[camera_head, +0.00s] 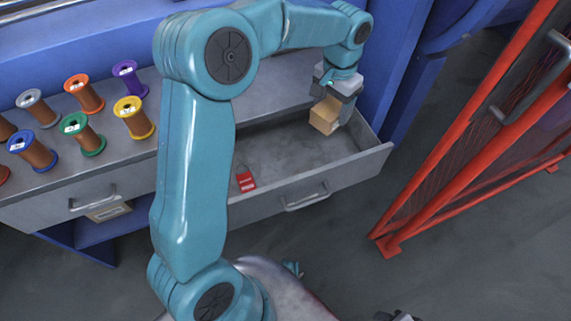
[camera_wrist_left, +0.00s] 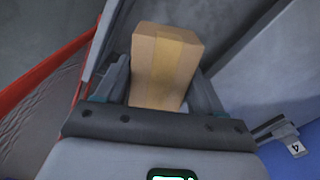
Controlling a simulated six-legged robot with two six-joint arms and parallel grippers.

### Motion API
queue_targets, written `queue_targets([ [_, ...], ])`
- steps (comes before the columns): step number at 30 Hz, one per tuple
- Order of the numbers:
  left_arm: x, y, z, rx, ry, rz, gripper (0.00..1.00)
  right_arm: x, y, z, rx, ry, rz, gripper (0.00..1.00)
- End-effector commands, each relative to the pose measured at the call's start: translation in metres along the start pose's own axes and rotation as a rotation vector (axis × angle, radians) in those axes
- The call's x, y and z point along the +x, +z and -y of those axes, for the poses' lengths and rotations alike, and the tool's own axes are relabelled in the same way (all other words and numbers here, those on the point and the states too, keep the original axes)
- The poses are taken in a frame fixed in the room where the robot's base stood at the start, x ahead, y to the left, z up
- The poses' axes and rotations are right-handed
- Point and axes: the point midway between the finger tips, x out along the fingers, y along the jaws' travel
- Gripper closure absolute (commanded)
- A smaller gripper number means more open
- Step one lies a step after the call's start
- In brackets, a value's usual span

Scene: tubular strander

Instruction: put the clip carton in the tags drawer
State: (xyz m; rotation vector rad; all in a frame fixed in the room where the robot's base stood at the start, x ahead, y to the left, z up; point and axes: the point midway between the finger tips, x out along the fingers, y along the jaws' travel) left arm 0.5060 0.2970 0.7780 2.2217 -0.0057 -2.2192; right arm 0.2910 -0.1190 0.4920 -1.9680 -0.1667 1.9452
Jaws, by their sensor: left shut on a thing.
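The clip carton (camera_head: 325,115) is a small tan cardboard box. My left gripper (camera_head: 338,103) is shut on it and holds it over the right part of an open grey drawer (camera_head: 262,200). In the left wrist view the carton (camera_wrist_left: 165,62) sits between the two fingers of my left gripper (camera_wrist_left: 160,85), with a paler tape band along it. I cannot tell whether the carton touches the drawer floor. A red tag or padlock (camera_head: 246,180) lies in the drawer at its left. My right gripper does not show.
Several wire spools, one with purple ends (camera_head: 129,79), stand on the grey bench top left of my arm. A second drawer (camera_head: 82,203) is below them. A red mesh gate (camera_head: 470,130) stands to the right. A small tag marked 4 (camera_wrist_left: 295,146) shows in the left wrist view.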

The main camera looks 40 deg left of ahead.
Motion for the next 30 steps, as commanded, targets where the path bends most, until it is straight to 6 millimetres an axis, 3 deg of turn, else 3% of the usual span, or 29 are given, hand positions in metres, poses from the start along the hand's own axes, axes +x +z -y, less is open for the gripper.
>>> queue_targets([
  [15, 0.137, 0.001, -0.002, 0.000, 0.000, 0.002, 0.72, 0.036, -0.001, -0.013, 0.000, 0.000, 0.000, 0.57],
  [23, 0.162, 0.001, -0.003, -0.002, 0.000, 0.000, 0.72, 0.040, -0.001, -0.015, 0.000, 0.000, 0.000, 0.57],
  [30, 0.198, 0.001, -0.003, -0.001, 0.001, 0.002, 0.72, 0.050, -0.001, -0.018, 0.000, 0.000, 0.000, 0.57],
])
